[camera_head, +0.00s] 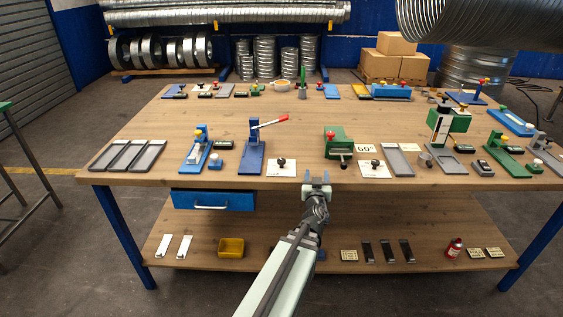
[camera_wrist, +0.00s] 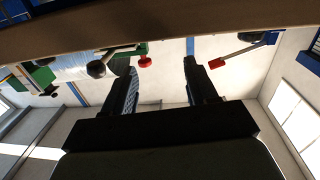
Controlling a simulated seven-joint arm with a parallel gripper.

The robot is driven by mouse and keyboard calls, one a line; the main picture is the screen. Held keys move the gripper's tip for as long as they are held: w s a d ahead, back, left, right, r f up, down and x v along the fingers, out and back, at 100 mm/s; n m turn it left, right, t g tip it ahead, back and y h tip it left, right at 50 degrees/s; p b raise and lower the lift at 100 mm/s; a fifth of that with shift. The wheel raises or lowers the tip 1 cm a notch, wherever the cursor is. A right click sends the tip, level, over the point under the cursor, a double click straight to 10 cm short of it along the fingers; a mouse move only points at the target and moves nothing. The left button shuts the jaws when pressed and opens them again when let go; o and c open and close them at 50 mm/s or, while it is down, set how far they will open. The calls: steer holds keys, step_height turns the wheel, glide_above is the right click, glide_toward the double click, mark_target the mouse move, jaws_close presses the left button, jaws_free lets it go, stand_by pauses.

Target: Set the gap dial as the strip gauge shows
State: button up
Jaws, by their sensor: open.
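My gripper (camera_head: 317,178) is in front of the table's near edge, near its middle, with its fingers pointing at the tabletop. In the wrist view its two dark fingers (camera_wrist: 160,66) are apart with nothing between them. A green device (camera_head: 338,140) with a red knob stands just beyond and to the right, apart from the gripper. I cannot make out a dial scale or strip gauge reading at this size.
A blue lever press (camera_head: 254,150) with a red handle stands left of the gripper. Small plates with black knobs (camera_head: 282,166) lie near the edge. A "GO" card (camera_head: 366,148) lies right of the green device. The tabletop's middle (camera_head: 250,112) is mostly clear. A lower shelf (camera_head: 330,232) holds small items.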

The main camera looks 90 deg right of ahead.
steer(key=s, duration=0.2)
steer(key=n+t+y, duration=0.2)
steer(key=n+t, duration=0.4)
steer(key=t, duration=0.3)
glide_toward(283, 163)
steer(key=shift+s+a+f, duration=0.1)
steer(key=shift+s+a, duration=0.65)
steer(key=shift+a, duration=0.1)
steer(key=shift+w+t, duration=0.15)
steer(key=shift+t, duration=0.25)
steer(key=x, duration=1.3)
steer(key=shift+d, duration=0.35)
steer(key=shift+w, duration=0.1)
steer(key=c, duration=0.9)
